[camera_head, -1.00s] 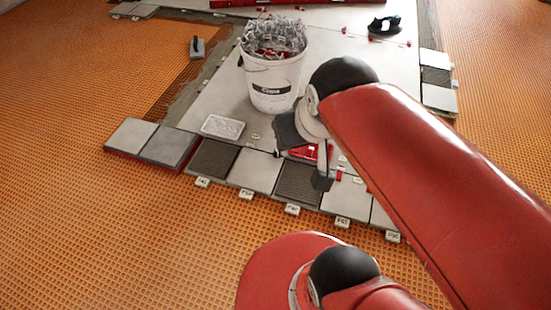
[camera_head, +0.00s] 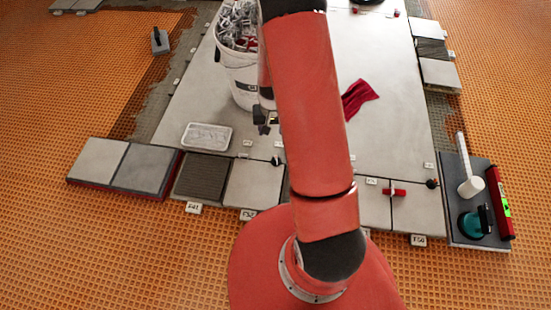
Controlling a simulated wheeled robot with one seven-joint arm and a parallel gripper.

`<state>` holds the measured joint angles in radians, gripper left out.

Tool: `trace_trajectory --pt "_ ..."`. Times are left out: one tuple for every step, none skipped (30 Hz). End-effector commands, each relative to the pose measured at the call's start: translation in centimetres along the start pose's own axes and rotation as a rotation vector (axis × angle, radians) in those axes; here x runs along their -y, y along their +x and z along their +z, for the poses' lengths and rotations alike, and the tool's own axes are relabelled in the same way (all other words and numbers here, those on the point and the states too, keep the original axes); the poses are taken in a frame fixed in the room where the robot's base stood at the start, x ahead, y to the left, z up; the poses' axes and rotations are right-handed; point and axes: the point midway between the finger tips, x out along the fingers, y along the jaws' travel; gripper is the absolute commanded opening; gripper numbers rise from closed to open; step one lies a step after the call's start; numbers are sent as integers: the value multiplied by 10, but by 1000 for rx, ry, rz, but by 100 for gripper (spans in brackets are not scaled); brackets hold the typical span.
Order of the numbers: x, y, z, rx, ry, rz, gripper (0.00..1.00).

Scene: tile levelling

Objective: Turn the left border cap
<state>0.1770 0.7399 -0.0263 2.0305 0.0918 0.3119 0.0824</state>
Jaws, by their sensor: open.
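A small dark cap (camera_head: 277,160) stands at the joint between the border tiles and the large grey slab, left of my arm. I take it as the left border cap. A similar dark cap (camera_head: 432,183) stands at the right end of the same joint. My gripper (camera_head: 264,124) is small and partly hidden by my arm. It is open, and it appears above the slab in front of the bucket, up the picture from the left cap and apart from it. The finger gap is hard to make out.
A white bucket (camera_head: 239,85) of clips stands behind my gripper. A clear tray (camera_head: 206,136) lies to its left. A red cloth (camera_head: 359,98) lies on the slab. A dark board (camera_head: 456,220) with tools lies at right. My arm hides the middle border tiles.

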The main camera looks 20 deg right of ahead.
Motion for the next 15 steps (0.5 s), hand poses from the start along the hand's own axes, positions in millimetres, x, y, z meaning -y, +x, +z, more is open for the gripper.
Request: trace_trajectory --pt "-5 29 4 22 13 7 50" --pt "-8 41 6 29 20 9 50" --pt "-10 54 8 37 29 13 50" --pt "-12 63 9 42 34 15 50" --pt "-14 71 11 46 38 17 50" --pt "-15 79 12 50 43 18 50" --pt "-16 83 13 53 46 20 50" --pt "-17 87 14 55 48 21 50" --pt "-18 92 15 58 50 22 50" --pt "-18 95 16 59 51 22 50" --pt "-18 99 16 59 51 22 50" --pt "-18 104 16 59 51 22 50" --pt "-19 108 16 59 51 22 50" --pt "-19 112 17 59 51 22 50" --pt "-19 119 17 60 51 22 50"
